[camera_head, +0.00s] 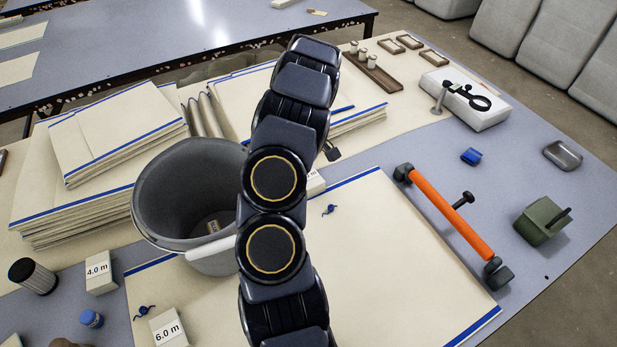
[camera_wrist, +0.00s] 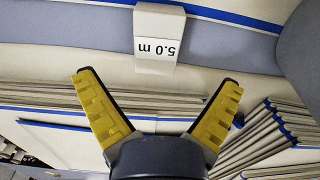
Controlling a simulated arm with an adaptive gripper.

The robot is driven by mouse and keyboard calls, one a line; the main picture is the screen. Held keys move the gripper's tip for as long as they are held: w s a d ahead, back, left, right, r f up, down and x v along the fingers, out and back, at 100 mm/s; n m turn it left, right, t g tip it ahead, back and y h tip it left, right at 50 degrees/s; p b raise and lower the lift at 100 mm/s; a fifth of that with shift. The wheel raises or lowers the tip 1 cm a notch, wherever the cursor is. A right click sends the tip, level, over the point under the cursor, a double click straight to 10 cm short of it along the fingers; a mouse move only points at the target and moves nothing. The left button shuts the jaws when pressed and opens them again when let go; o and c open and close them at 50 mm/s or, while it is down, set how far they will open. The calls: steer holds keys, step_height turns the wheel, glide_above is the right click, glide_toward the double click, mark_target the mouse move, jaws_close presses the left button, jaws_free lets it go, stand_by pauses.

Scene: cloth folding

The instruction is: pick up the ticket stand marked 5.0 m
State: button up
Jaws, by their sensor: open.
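The ticket stand marked 5.0 m (camera_wrist: 157,51) is a small white block with black print. In the wrist view it lies just beyond my gripper (camera_wrist: 157,79), near the middle between the fingertips, with its label upside down. My gripper's yellow ribbed fingers are spread wide with nothing between them. In the head view my arm covers most of the stand (camera_head: 316,184); only its right end shows beside the arm. The gripper itself is mostly hidden behind the arm there.
A grey bucket (camera_head: 165,190) stands close left of my arm. Stands marked 4.0 m (camera_head: 98,270) and 6.0 m (camera_head: 168,328) are at the lower left. Folded cloth stacks (camera_head: 110,130) lie behind. An orange-handled bar (camera_head: 450,220) lies right, on the blue-grey table.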

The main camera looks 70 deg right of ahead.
mark_target(316, 184)
step_height(316, 184, down, 6)
steer(key=shift+s+d+f, duration=0.1)
steer(key=shift+d+f, duration=0.05)
steer(key=shift+f, duration=0.05)
steer(key=c, duration=1.2)
